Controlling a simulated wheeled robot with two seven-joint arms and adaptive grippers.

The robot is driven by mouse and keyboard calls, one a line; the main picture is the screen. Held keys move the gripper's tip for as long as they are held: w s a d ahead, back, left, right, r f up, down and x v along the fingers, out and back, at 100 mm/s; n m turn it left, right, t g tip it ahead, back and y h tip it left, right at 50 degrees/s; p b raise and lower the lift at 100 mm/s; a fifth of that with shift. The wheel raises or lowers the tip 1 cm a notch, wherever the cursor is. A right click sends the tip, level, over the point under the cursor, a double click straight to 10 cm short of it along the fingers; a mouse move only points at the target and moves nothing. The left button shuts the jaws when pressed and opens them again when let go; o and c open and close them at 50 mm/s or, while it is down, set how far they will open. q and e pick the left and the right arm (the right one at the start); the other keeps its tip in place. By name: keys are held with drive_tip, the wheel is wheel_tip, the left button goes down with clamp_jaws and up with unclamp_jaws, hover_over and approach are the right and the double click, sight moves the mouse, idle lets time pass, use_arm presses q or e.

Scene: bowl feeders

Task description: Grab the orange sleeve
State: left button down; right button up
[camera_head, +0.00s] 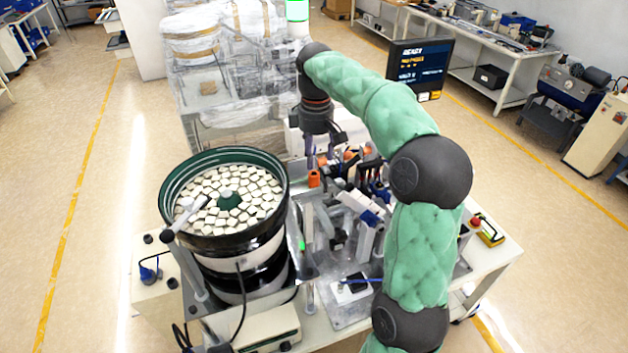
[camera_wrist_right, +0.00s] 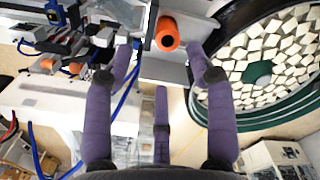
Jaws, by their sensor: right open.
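The orange sleeve (camera_head: 313,179) is a small hollow cylinder on the fixture, just right of the bowl feeder. In the right wrist view the sleeve (camera_wrist_right: 167,33) shows near the top middle, its dark hole facing the camera. My right gripper (camera_head: 321,158) points down close above the sleeve. In the wrist view its purple fingers (camera_wrist_right: 160,58) are spread wide and empty, with the sleeve beyond the tips and roughly between them. I see no contact. My left gripper is in neither view.
The bowl feeder (camera_head: 228,197), full of pale blocks, stands close to the left of the sleeve. Fixture parts and cables crowd the right side. A dark monitor (camera_head: 420,67) stands behind my right arm. Wrapped machinery (camera_head: 235,90) is at the back.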

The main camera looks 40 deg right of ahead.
sight(314, 174)
drive_tip(key=shift+s+a+f, duration=0.2)
drive_tip(key=shift+a+f, duration=0.05)
drive_tip(key=shift+f, duration=0.25)
drive_tip(key=f, duration=0.4)
drive_tip(key=shift+a+f, duration=0.1)
drive_tip(key=shift+a, duration=0.1)
drive_tip(key=c, duration=0.9)
